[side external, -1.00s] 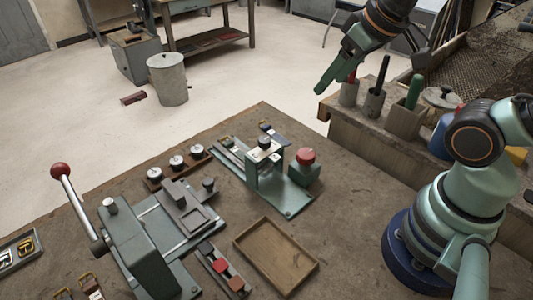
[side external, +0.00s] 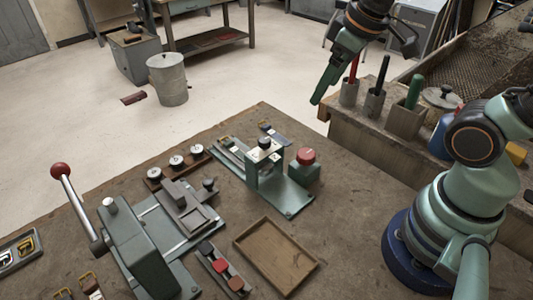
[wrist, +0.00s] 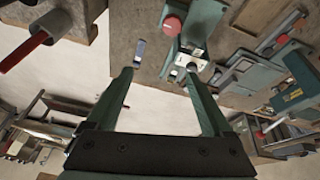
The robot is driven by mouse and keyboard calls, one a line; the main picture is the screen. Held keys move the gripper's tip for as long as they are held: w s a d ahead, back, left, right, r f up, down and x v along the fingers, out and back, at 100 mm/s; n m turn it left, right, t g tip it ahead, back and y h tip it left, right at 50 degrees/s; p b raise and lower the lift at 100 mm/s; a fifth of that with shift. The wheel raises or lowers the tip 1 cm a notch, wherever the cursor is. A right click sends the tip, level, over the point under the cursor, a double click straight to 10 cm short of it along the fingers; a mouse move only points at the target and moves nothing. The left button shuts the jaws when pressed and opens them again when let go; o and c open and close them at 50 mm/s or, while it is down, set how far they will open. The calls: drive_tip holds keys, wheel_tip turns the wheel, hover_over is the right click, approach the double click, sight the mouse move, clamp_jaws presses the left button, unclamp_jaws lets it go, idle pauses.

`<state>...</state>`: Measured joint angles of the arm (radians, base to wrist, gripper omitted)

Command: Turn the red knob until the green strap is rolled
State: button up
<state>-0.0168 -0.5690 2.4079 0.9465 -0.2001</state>
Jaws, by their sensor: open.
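The red knob (side external: 306,155) sits on a green block at the right end of a green fixture (side external: 288,196) on the bench. It also shows near the top of the wrist view (wrist: 172,25). I cannot make out a green strap; a bluish strip with a buckle (side external: 274,134) lies behind the fixture, and also shows in the wrist view (wrist: 139,52). My gripper (wrist: 158,74) is open and empty, its two green fingers spread. In the side view it hangs in the air behind and above the knob, clear of the fixture.
A wooden ledge holds pots with a red-handled tool, a dark tool and a green tool (side external: 414,92). A lever press (side external: 137,240) stands at the front left. An empty wooden tray (side external: 276,257) lies in front of the fixture. The bench right of the tray is clear.

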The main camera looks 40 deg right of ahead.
sight(306, 153)
drive_tip(key=f+n+g, duration=0.1)
drive_tip(key=f+n, duration=0.1)
drive_tip(key=f, duration=0.3)
drive_tip(key=w+a+f+n+g, duration=0.1)
drive_tip(key=f+n, duration=0.1)
drive_tip(key=f, duration=0.4)
drive_tip(key=w+f+n+g, duration=0.1)
drive_tip(key=f+n+g, duration=0.1)
drive_tip(key=f, duration=0.4)
drive_tip(key=shift+a+f+n, duration=0.15)
drive_tip(key=shift+a+n, duration=0.05)
drive_tip(key=shift+n, duration=0.1)
clamp_jaws()
